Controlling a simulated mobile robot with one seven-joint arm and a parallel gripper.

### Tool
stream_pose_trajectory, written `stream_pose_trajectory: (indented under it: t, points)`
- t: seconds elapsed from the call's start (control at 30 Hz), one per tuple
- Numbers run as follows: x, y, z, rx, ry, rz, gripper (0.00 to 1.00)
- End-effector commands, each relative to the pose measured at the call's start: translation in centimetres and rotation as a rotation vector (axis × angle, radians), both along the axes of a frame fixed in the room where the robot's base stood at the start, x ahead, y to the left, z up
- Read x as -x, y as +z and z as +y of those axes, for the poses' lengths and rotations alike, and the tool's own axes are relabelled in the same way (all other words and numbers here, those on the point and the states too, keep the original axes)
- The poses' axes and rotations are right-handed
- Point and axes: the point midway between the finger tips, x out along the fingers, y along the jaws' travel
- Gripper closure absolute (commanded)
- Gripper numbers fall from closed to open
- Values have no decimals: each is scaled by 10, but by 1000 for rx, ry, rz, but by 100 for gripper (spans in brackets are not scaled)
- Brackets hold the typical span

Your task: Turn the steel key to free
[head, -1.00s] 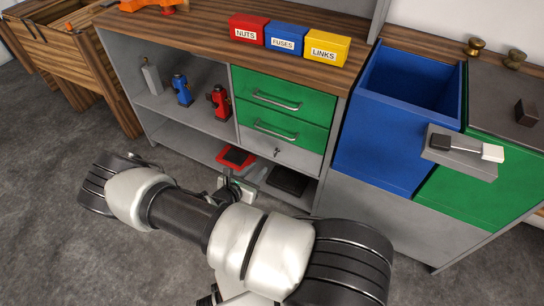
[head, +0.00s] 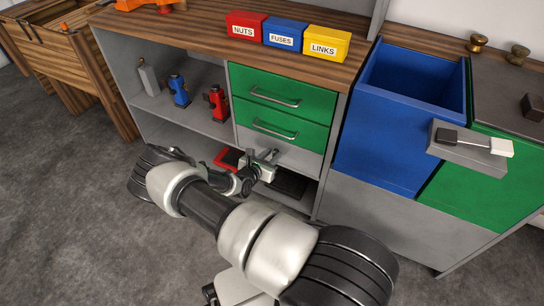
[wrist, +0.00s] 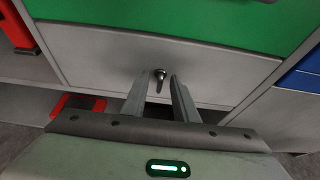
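The steel key (wrist: 160,79) sits in the lock of the grey drawer front (wrist: 95,63) in the wrist view, its bow hanging roughly straight down. My gripper (wrist: 157,82) is open, with one finger on each side of the key and a gap to both. Whether the fingertips reach as far as the key's depth is hard to tell. In the head view my gripper (head: 268,160) is in front of the grey drawer (head: 305,160), below the two green drawers, and hides the key.
Green drawers (head: 285,95) with bar handles are directly above. A red tray (head: 228,159) and a dark tray (head: 290,184) lie on the shelf below. A blue bin (head: 385,145) stands to the right. Red and blue fixtures stand on the left shelf.

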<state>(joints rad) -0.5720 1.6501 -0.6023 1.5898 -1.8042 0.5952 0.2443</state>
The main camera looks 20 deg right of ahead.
Motion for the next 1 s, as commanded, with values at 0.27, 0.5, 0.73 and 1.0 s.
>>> stream_pose_trajectory:
  t: [0.27, 0.5, 0.73, 1.0]
  points:
    - [0, 0, 0, 0, 0, 0, 100]
    - [0, 1, 0, -3, 0, -6, 100]
    - [1, 5, -1, -44, 0, -56, 100]
    - [5, 7, -3, -166, -2, -210, 100]
